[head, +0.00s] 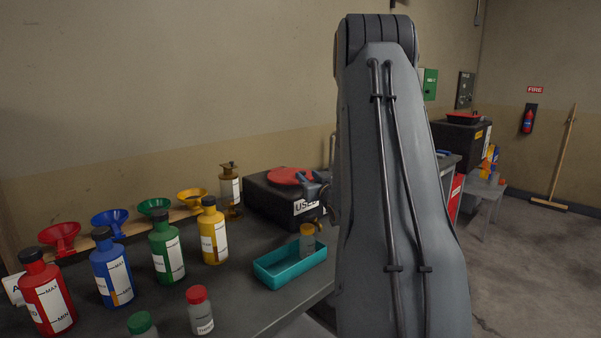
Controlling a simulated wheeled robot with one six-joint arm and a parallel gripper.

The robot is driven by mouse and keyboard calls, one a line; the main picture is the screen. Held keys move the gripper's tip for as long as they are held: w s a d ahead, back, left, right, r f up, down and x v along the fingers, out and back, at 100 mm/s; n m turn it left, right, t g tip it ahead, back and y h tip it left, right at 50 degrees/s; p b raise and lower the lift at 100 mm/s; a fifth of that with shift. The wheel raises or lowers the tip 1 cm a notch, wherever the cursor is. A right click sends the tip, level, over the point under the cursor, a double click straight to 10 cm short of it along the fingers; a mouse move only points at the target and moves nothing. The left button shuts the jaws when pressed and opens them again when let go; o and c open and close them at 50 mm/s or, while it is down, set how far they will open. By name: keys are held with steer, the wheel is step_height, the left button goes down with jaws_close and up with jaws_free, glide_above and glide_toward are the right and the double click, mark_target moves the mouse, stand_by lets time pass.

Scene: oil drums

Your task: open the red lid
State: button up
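A round red lid (288,176) lies on top of a black box (264,197) with a "USED" label, at the back of the bench. My gripper (308,183) is at the right edge of this lid, mostly hidden behind my own arm. I cannot tell whether it touches the lid or whether its fingers are open or shut. Another red lid or tray (462,118) sits on a dark box (460,140) further back on the right. A small clear jar with a red cap (197,294) stands on the bench in front.
Red (49,296), blue (111,269), green (166,250) and yellow (213,235) bottles stand on the left, with coloured funnels behind. A teal tray (276,278) holds an amber-capped jar (307,243). A brass-coloured canister (230,188) stands left of the black box.

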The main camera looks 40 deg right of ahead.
mark_target(303, 173)
steer(key=p+x, duration=0.1)
steer(key=x, duration=0.5)
steer(key=shift+a, duration=0.1)
steer(key=shift+c, duration=0.3)
jaws_close()
